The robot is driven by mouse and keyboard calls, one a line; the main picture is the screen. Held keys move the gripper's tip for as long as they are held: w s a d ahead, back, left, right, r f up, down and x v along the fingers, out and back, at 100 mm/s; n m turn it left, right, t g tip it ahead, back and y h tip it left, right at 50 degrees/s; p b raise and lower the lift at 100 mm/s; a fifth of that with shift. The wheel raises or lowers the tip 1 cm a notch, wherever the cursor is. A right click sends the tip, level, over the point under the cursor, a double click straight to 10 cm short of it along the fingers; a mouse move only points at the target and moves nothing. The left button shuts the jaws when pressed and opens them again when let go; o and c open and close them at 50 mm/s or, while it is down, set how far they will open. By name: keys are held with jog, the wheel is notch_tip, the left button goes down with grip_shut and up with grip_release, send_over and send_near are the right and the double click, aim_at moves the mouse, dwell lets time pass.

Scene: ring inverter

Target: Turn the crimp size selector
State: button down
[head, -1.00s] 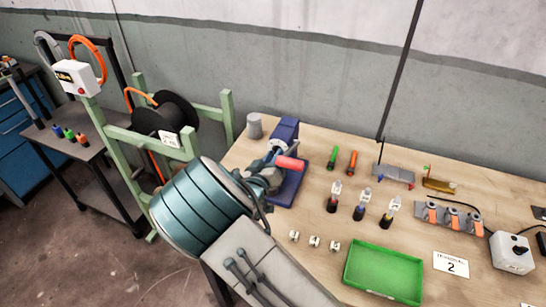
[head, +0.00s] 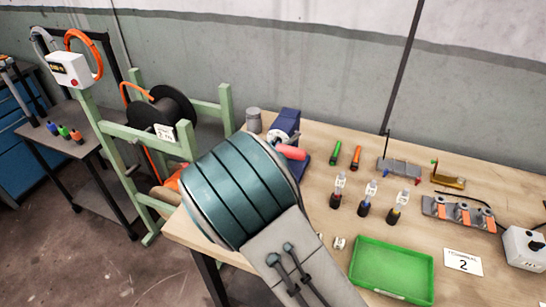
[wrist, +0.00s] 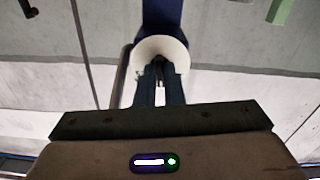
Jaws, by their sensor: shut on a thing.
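The blue crimping press (head: 290,121) stands at the back left of the bench, with a red handle (head: 292,152) on its front side. In the wrist view its blue column (wrist: 162,14) rises behind a pale round disc (wrist: 176,48). My gripper (wrist: 158,78) is at the disc's middle, its two fingers shut on a small dark part there, which I take to be the crimp size selector (wrist: 158,62). The fingers hide most of it, and its setting cannot be read. In the head view my arm hides the gripper and the selector.
A grey cylinder (head: 254,120) stands left of the press. Green and orange tools (head: 345,154), several black-based connectors and a green tray (head: 392,268) lie to the right. A green frame with a cable reel (head: 163,112) stands left of the bench.

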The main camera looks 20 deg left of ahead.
jog(key=shift+f+m+b, duration=0.1)
jog(key=shift+m+b, duration=0.6)
jog(key=shift+b, duration=0.05)
jog(key=c, duration=1.5)
grip_release()
jog(key=shift+c, duration=0.2)
jog(key=s+a+b, duration=0.1)
jog(key=s+b, duration=0.1)
jog(key=s, duration=1.2)
jog(key=shift+a, duration=0.1)
